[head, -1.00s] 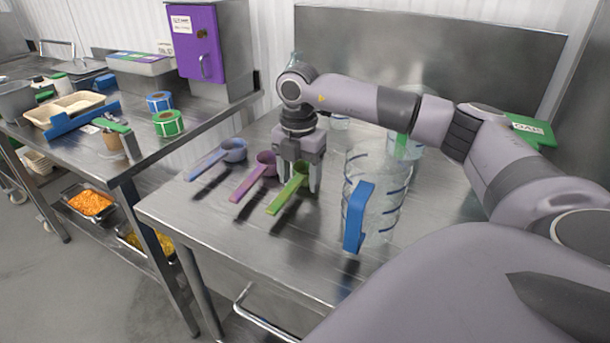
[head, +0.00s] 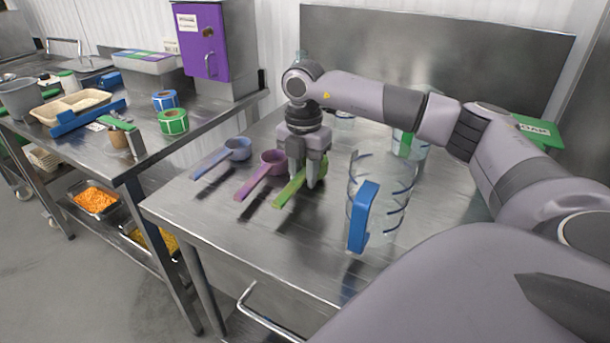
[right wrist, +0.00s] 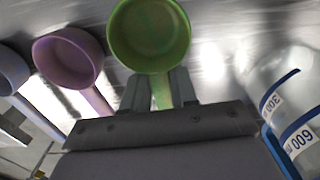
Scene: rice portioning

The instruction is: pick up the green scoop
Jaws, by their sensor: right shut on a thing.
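The green scoop (head: 287,194) lies at the right end of a row of scoops on the steel table, its handle toward the front left. My right gripper (head: 311,184) points down over it and is shut on the scoop near where handle meets cup. In the right wrist view the green cup (right wrist: 149,36) shows just beyond the fingertips (right wrist: 160,92), with the handle between them. In the head view the gripper partly hides the cup. I cannot tell whether the scoop is clear of the table. My left gripper is not in view.
A purple scoop (head: 262,178) lies close on the left, and a blue scoop (head: 225,155) farther left. A clear measuring jug with a blue handle (head: 362,218) stands close on the right. More clear containers (head: 408,143) stand behind my arm. The table's front left is bare.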

